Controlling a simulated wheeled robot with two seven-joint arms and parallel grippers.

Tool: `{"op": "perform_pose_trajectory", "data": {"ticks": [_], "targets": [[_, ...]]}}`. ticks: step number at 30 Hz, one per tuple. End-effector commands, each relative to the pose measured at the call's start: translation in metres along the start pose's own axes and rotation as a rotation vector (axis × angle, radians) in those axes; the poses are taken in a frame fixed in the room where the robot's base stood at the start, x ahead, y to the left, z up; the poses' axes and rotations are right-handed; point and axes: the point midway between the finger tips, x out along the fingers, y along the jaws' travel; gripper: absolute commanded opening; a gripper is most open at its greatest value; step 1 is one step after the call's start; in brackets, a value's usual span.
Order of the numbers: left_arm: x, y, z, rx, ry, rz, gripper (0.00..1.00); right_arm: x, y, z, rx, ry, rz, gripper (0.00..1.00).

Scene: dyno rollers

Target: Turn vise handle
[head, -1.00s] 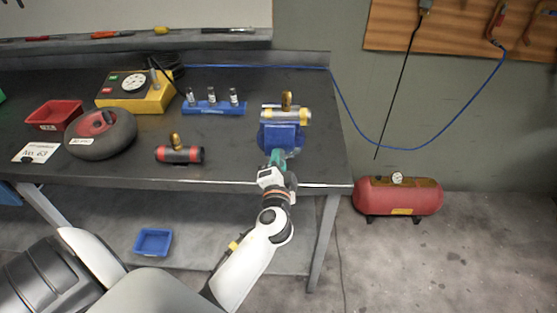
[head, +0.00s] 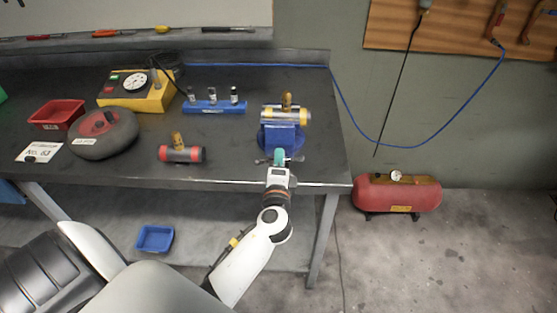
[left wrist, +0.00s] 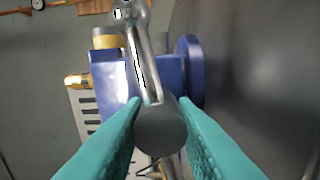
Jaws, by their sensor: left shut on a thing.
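The blue vise (head: 281,137) stands at the front right of the bench and holds a grey and yellow cylinder (head: 287,115) with a brass fitting on top. My left gripper (head: 279,157) is at the front of the vise. In the left wrist view its teal fingers (left wrist: 160,142) are shut around the round grey end of the vise screw (left wrist: 158,124). The metal vise handle (left wrist: 142,55), a bar with a ball end, runs from that hub toward the top of the view. The handle's other side is mostly hidden by the hub and fingers. My right gripper is not in view.
On the bench (head: 228,150) are a red and black roller (head: 182,154), a blue rack with vials (head: 213,107), a yellow gauge box (head: 137,89), a wheel (head: 104,133) and a red bin (head: 57,114). A red compressor (head: 397,194) stands on the floor at right.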

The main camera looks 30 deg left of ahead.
Motion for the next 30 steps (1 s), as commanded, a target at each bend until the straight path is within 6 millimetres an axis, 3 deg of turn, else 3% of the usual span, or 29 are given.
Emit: {"op": "perform_pose_trajectory", "data": {"ticks": [10, 11, 15, 24, 30], "targets": [[-0.001, -0.003, 0.001, 0.005, -0.002, -0.005, 0.02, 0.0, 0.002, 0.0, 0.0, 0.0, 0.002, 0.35], [-0.001, -0.003, 0.001, 0.005, -0.002, -0.005, 0.28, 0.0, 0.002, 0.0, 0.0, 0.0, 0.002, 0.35], [-0.001, -0.002, 0.001, 0.004, -0.002, -0.004, 0.47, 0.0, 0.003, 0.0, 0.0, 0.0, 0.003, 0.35], [-0.003, -0.002, 0.001, 0.002, -0.001, -0.002, 0.47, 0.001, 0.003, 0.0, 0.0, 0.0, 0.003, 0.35], [-0.03, -0.005, 0.001, 0.001, -0.001, -0.004, 0.47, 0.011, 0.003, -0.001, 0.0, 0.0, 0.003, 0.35]]}}
